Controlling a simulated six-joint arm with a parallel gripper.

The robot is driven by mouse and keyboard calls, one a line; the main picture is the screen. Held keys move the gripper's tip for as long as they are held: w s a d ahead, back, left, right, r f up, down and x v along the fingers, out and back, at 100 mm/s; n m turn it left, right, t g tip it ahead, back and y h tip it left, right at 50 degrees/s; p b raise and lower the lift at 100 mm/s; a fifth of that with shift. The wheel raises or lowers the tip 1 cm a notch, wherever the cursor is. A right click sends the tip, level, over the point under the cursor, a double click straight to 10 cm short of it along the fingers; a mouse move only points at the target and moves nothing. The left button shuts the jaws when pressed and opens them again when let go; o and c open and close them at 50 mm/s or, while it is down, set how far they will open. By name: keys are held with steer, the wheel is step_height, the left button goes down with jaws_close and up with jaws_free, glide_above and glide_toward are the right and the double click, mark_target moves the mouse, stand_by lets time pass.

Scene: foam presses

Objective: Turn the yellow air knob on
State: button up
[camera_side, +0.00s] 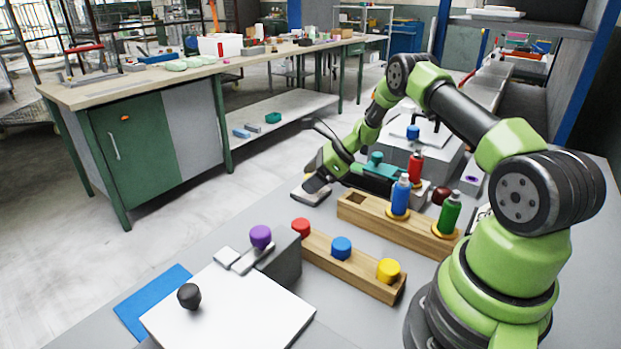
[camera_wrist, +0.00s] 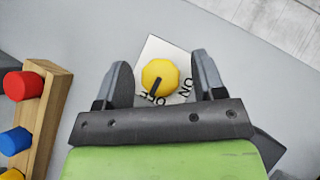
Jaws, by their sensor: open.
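The yellow air knob (camera_wrist: 160,76) sits on a white plate (camera_wrist: 150,48) in the wrist view. The plate carries the words OFF and ON below the knob, and the knob's black pointer line points toward OFF. My gripper (camera_wrist: 160,62) is open, with one finger on each side of the knob and visible gaps between fingers and knob. I cannot tell how high the fingertips are above the plate. In the side view my gripper (camera_side: 313,187) is over the white plate (camera_side: 308,197), and it hides the knob.
A wooden block (camera_side: 335,262) with red, blue and yellow round pieces stands nearby. A white board (camera_side: 235,310) with a black ball knob (camera_side: 189,296) lies in front, near a purple knob (camera_side: 261,237).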

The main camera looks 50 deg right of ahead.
steer(key=shift+w+a+f, duration=0.1)
steer(key=shift+w+f, duration=0.1)
steer(key=c, duration=0.9)
steer(key=shift+a+n+g+y, duration=0.1)
steer(key=shift+n+g+y, duration=0.5)
steer(key=shift+n, duration=0.55)
steer(key=shift+n+g+y, duration=0.6)
steer(key=shift+n, duration=0.55)
steer(key=o, duration=0.9)
